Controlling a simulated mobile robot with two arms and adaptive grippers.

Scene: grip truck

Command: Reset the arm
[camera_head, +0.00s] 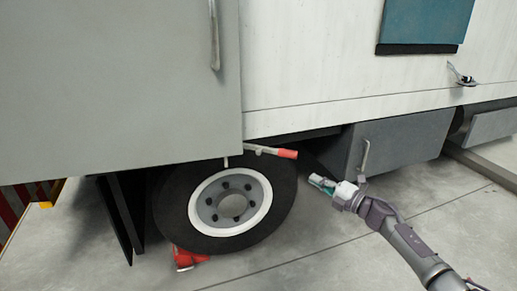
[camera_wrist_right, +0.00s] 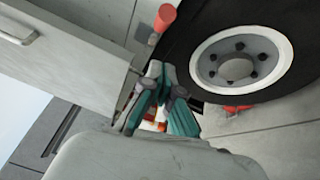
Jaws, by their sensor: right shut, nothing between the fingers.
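My right gripper (camera_head: 321,183) is in front of the truck's side, to the right of the wheel (camera_head: 232,206) and below the red-tipped handle (camera_head: 288,153). In the right wrist view my right gripper (camera_wrist_right: 167,72) shows its two green fingers with the tips close together, shut and empty. The red tip of the handle (camera_wrist_right: 164,17) is above the fingers there, apart from them. My left gripper is in neither view.
The truck's white side panel (camera_head: 330,60) and an opened grey door (camera_head: 110,80) fill the top. A grey box with a handle (camera_head: 400,140) hangs behind my right arm. A red wheel chock (camera_head: 187,259) lies by the tyre.

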